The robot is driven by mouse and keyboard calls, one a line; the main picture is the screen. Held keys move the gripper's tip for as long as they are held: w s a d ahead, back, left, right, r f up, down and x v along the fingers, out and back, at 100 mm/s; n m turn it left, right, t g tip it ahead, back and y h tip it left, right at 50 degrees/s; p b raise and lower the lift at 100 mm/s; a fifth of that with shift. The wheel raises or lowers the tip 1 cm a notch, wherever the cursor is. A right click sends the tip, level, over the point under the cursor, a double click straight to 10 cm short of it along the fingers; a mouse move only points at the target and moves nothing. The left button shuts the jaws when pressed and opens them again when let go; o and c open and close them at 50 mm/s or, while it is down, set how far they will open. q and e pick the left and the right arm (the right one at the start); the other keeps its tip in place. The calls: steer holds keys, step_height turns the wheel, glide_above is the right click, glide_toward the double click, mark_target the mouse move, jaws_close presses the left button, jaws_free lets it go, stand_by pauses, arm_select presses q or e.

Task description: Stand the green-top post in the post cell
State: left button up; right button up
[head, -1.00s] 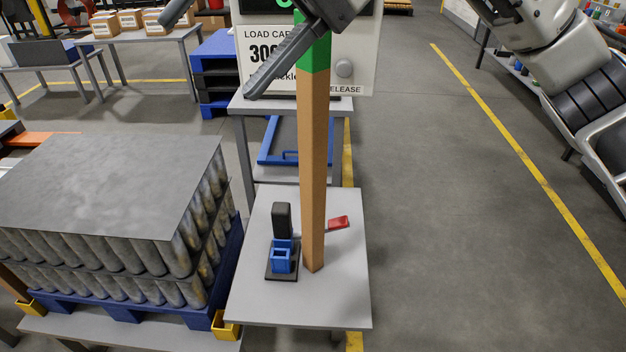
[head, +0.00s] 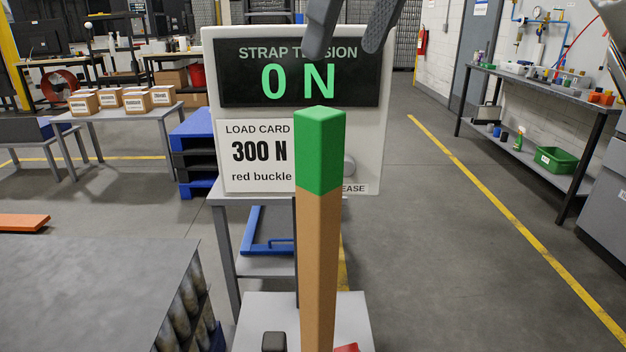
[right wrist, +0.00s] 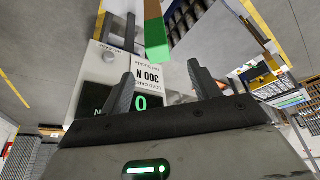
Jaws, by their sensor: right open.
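The green-top post (head: 321,240) is a tall brown square post with a green upper end. It stands upright near the middle of the head view, its foot below the picture. In the right wrist view its green end (right wrist: 157,40) is beyond the fingers, not between them. My right gripper (head: 346,45) is open and empty, above the post top in the head view and apart from it. The fingers also show spread in the right wrist view (right wrist: 161,90). My left gripper is not in view. I cannot make out the post cell in the current frames.
A strap tension display (head: 372,120) reading 0 N, with a 300 N load card (head: 258,175), stands behind the post. A small grey table (head: 250,315) lies below. A sheet-topped can stack (head: 80,290) is at lower left. The floor (head: 460,280) at right is clear.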

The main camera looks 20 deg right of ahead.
mark_target(315, 139)
steer(key=x, duration=0.7)
steer(key=shift+f, duration=0.3)
steer(key=x, duration=0.5)
steer(key=shift+w+d, duration=0.1)
steer(key=shift+w, duration=0.2)
jaws_close()
